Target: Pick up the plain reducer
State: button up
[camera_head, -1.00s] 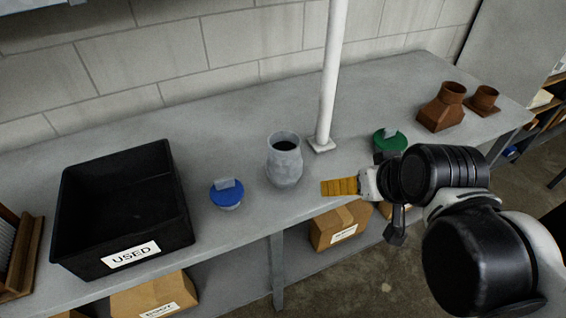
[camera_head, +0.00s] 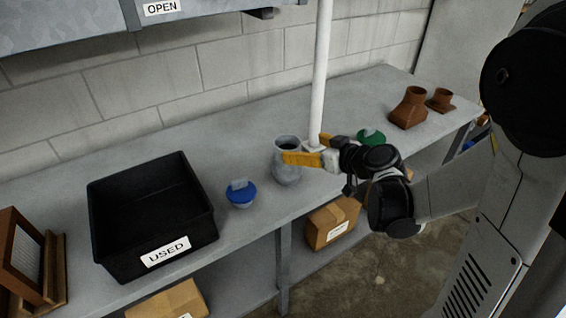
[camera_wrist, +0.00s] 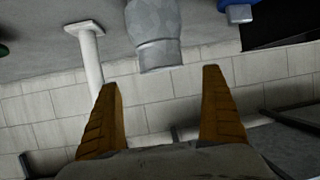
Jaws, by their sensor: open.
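The plain reducer (camera_head: 288,174) is a grey metal piece with a wide body and a narrower open collar. It stands upright on the grey bench, left of the white post. My gripper (camera_head: 308,150) has its yellow fingers spread and empty. In the head view one finger overlaps the reducer's upper part; contact cannot be told. In the wrist view the reducer (camera_wrist: 157,40) appears upside down, its collar just ahead of the gap between my open fingertips (camera_wrist: 161,80).
A black bin (camera_head: 112,230) labelled USED and a blue-topped piece (camera_head: 241,194) stand left of the reducer. The white post (camera_head: 319,80) rises close behind my gripper. A green-topped piece (camera_head: 371,137) and brown fittings (camera_head: 409,108) stand to the right on the bench (camera_head: 255,150).

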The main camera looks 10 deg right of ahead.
aim_at(280, 140)
jog(key=b+x, duration=0.2)
jog(key=x, duration=0.6)
jog(key=shift+a+b, duration=0.15)
jog(key=shift+b, duration=0.15)
jog(key=shift+s+r, duration=0.1)
jog(key=shift+s, duration=0.05)
jog(key=shift+c, duration=1.3)
jog(key=c, duration=1.2)
jog(key=shift+c, duration=0.2)
jog(key=shift+r, duration=0.1)
